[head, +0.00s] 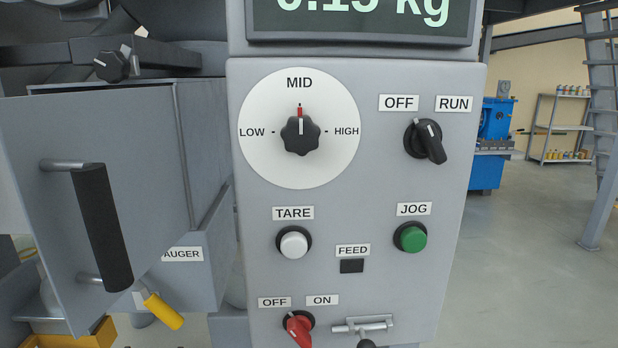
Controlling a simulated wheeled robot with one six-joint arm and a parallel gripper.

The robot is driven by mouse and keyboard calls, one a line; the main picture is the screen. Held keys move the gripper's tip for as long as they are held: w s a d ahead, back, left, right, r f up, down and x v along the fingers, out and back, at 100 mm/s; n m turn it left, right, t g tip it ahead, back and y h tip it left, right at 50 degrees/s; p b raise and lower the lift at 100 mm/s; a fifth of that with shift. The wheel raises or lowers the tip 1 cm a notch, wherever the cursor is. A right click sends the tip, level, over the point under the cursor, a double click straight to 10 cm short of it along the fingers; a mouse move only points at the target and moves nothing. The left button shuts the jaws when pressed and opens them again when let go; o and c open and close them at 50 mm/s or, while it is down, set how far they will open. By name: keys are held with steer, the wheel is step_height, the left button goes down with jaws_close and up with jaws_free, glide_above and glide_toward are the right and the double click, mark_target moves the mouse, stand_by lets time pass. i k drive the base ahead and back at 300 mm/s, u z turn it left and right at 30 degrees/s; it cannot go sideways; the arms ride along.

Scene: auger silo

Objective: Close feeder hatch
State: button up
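The feeder hatch (140,160) appears as a large grey panel at the left of the head view. It carries a vertical black bar handle (102,228) on grey mounts near its left edge. The panel seems to stand out at an angle from the grey housing (204,150) on its right, with a dark gap along its top, so it looks open. How wide it is open is hard to tell, and the panel's far left edge is cut off. My gripper is not in view.
A red switch (299,328) and a yellow lever (163,311) sit low. Open floor (530,250) lies at the right.

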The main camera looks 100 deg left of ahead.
mark_target(100, 178)
steer(key=u, duration=4.3)
steer(key=k, duration=0.55)
steer(key=u, duration=0.5)
steer(key=k, duration=0.65)
steer(key=z, duration=0.45)
steer(key=i, duration=0.75)
steer(key=z, duration=0.2)
